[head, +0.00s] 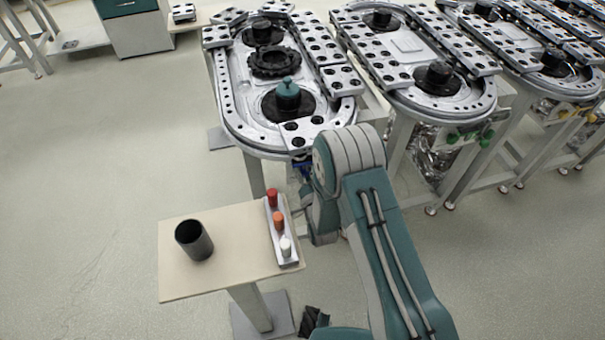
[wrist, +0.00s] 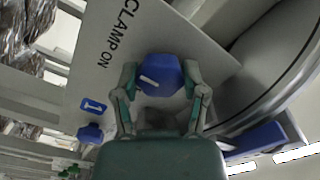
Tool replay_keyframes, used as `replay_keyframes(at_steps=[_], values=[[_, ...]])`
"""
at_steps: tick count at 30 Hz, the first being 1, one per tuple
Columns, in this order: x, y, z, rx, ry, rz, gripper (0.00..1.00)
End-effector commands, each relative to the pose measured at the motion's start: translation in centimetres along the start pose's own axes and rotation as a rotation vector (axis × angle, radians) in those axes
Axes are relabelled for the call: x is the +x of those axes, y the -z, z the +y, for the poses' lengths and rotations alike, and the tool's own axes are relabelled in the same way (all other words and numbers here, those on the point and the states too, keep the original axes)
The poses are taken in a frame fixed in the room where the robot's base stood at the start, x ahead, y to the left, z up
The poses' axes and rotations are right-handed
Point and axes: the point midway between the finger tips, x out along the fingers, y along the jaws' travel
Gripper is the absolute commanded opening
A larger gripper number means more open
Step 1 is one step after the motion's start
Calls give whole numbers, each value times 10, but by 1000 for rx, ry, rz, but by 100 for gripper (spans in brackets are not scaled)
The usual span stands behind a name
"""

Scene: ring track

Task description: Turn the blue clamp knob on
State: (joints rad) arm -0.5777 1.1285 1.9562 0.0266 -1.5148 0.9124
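In the wrist view, a blue clamp knob (wrist: 160,74) with a white line on its face sits on a pale panel (wrist: 178,25) lettered CLAMP ON. The white line points toward the lower right or upper left of the picture. My gripper (wrist: 161,78) has one finger on each side of the knob, and both tips look pressed to its sides. In the head view the arm reaches down beside the near end of the left ring track (head: 243,132); the knob and my fingers are hidden there.
A blue tag (wrist: 93,105) marked I and a second blue part (wrist: 90,133) lie left of the gripper. A blue bar (wrist: 253,139) is at the right. A small table (head: 225,280) holds a dark cup (head: 194,240) and a rack (head: 289,255). Open floor lies left.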

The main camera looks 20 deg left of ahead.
Motion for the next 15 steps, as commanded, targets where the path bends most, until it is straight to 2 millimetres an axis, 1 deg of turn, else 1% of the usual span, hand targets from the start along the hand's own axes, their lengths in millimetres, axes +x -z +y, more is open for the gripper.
replay_keyframes(at_steps=[1,2,15], values=[[0,2,2,1,-4,4,78],[0,2,2,1,-4,4,90],[-2,1,1,0,-2,1,90]])
